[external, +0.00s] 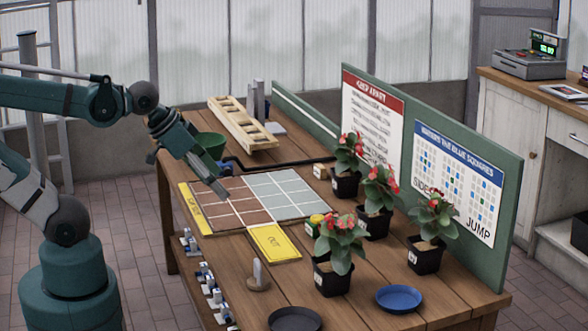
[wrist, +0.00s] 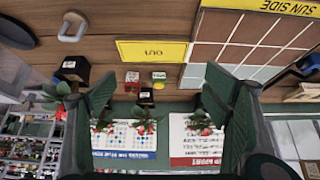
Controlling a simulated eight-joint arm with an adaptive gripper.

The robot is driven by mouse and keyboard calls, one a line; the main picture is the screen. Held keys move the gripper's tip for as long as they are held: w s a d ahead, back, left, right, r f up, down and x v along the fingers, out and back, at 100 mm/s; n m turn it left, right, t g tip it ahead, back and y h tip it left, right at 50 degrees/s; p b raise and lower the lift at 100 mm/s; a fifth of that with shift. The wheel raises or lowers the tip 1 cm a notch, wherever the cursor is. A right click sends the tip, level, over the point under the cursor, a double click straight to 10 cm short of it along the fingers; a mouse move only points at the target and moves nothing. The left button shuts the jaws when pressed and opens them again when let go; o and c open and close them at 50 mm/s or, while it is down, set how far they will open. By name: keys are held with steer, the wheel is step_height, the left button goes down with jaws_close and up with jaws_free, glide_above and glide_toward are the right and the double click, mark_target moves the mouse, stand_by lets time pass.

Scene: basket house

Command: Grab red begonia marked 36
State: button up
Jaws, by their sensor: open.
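Several red-flowered begonias in black pots stand on the right part of the wooden table: a front one (external: 340,238), a middle one (external: 380,192), a back one (external: 347,160) and a right one (external: 430,222). Their pots bear small white tags, but I cannot read which is 36. My gripper (external: 217,170) is open and empty above the left part of the grid board, apart from all the plants. In the wrist view, which is upside down, the gripper (wrist: 160,88) has its fingers spread wide, with plants beyond them, partly hidden.
The grid board (external: 245,198) has brown and grey squares and a yellow OUT panel (external: 273,243). A green partition (external: 468,170) with signs stands behind the plants. A blue saucer (external: 399,298), a dark saucer (external: 295,319) and a wooden rack (external: 240,126) also occupy the table.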

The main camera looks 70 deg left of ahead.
steer(key=shift+c, duration=0.6)
steer(key=w+d+r+m+g+p, duration=0.15)
steer(key=w+r+m+p, duration=0.3)
steer(key=w, duration=0.75)
steer(key=w+d+r+m+g+p, duration=0.15)
steer(key=w+r+m+p, duration=0.3)
steer(key=w, duration=0.65)
steer(key=w+d+f+m+g+p, duration=0.1)
steer(key=w+f+m+p, duration=0.1)
steer(key=w, duration=0.4)
steer(key=w+d+f+m+g+p, duration=0.1)
steer(key=w+f+m+p, duration=0.2)
steer(key=w+f, duration=0.4)
steer(key=w+d+f+m+g+p, duration=0.1)
steer(key=w+f+m+g+p, duration=0.1)
steer(key=w, duration=0.4)
steer(key=shift+w+f+m+p, duration=0.2)
steer(key=shift+f+m+p, duration=0.05)
steer(key=shift+f+p, duration=0.4)
steer(key=shift+w+f+m+p, duration=0.15)
steer(key=shift+f+m+p, duration=0.1)
steer(key=shift+f+p, duration=0.35)
